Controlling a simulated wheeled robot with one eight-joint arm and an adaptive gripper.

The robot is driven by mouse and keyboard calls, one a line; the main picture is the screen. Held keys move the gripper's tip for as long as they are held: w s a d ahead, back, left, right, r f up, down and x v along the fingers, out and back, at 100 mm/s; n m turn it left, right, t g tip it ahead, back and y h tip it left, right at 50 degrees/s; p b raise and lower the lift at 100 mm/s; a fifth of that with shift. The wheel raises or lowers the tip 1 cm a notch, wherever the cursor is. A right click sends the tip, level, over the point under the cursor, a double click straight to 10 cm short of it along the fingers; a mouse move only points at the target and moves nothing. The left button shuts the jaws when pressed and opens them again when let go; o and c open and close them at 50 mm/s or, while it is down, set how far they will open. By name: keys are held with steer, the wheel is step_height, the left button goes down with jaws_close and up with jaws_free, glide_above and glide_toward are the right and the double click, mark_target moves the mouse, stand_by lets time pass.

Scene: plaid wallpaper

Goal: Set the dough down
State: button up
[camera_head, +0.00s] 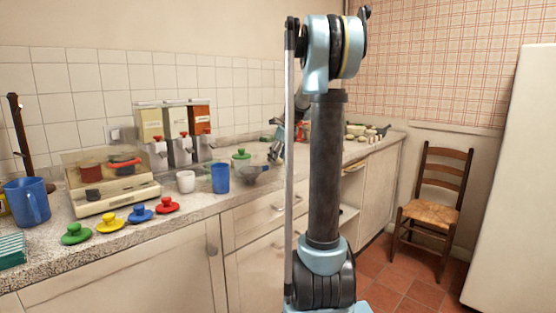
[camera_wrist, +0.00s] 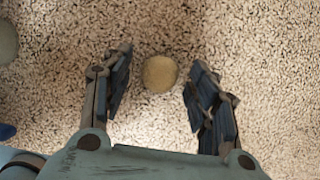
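The dough (camera_wrist: 159,74) is a small, round, tan lump on the speckled countertop in the wrist view. My gripper (camera_wrist: 161,58) is open, with one finger on each side of the dough. A visible gap separates the dough from each finger, so neither appears to touch it. In the head view my gripper (camera_head: 276,152) points down over the counter, partly behind my own arm. I cannot make out the dough in that view.
On the counter (camera_head: 240,200) nearby are a dark bowl (camera_head: 254,175), a blue cup (camera_head: 220,178), a white cup (camera_head: 185,181) and a green-lidded jar (camera_head: 241,158). Dispensers (camera_head: 179,145) stand behind. In the wrist view, a grey-green rounded object (camera_wrist: 6,42) is cut off at left.

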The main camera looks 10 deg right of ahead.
steer(key=v, duration=1.2)
steer(key=s+a+f+n, duration=0.1)
steer(key=s+f+n, duration=0.35)
steer(key=s, duration=0.25)
steer(key=s+a+f+n+g+h, duration=0.1)
steer(key=s+f+n, duration=0.2)
steer(key=s+n, duration=0.35)
steer(key=s+a+f+n, duration=0.1)
steer(key=s+f+n, duration=0.2)
steer(key=s, duration=0.6)
steer(key=s+f+n+h, duration=0.1)
steer(key=s+f+n, duration=1.4)
steer(key=s+f, duration=0.3)
steer(key=shift+f+h, duration=0.15)
steer(key=shift+h, duration=0.15)
steer(key=shift+a, duration=0.1)
